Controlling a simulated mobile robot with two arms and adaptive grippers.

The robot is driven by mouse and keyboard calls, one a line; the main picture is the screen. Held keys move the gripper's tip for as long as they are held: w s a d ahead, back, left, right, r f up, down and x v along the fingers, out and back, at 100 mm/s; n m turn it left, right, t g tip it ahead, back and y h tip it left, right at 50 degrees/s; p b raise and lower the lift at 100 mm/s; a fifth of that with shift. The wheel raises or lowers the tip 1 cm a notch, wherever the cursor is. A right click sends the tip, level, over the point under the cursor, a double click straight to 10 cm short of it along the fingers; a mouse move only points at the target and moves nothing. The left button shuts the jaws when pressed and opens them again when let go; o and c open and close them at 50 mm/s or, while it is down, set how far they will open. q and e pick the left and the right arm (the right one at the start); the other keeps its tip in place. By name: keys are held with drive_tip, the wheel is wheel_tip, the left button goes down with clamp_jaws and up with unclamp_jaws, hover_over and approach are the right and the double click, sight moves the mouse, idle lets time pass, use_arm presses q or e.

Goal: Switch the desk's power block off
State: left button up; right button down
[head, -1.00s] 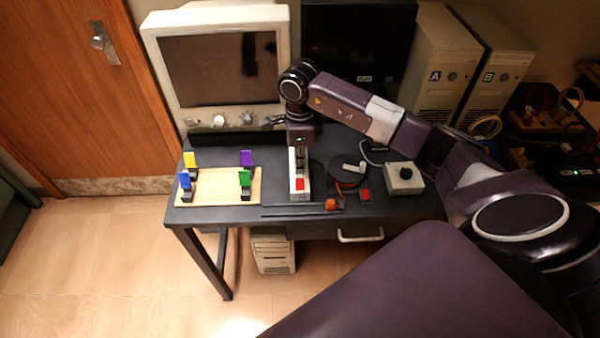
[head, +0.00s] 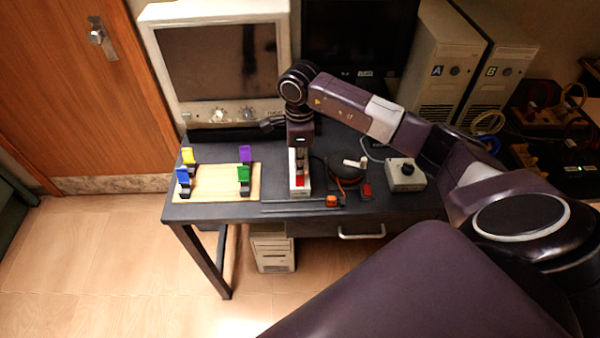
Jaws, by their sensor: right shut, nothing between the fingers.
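The desk's power block (head: 304,190) is a long white strip lying on the dark desk (head: 225,212), with a red switch near its front end. My right arm reaches in from the right, and my right gripper (head: 300,172) points down over the block. The gripper is shut and empty, its fingertips at or just above the red switch. I cannot tell whether they touch it. The gripper partly hides the block and its switch, so the switch's position is not clear. My left gripper is not in view.
A wooden board (head: 218,190) with several coloured clips lies left of the block. A screwdriver with an orange handle (head: 332,201), a small red item (head: 366,190), a cable coil (head: 345,178) and a grey knob box (head: 404,174) lie to the right. A beige monitor (head: 222,70) stands behind.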

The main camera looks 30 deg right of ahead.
sight(300, 176)
drive_tip(key=shift+f+b, duration=0.95)
drive_tip(key=shift+f, duration=0.2)
idle(0.9)
drive_tip(key=shift+r, duration=0.15)
drive_tip(key=shift+r+p, duration=2.1)
drive_tip(key=shift+r, duration=1.35)
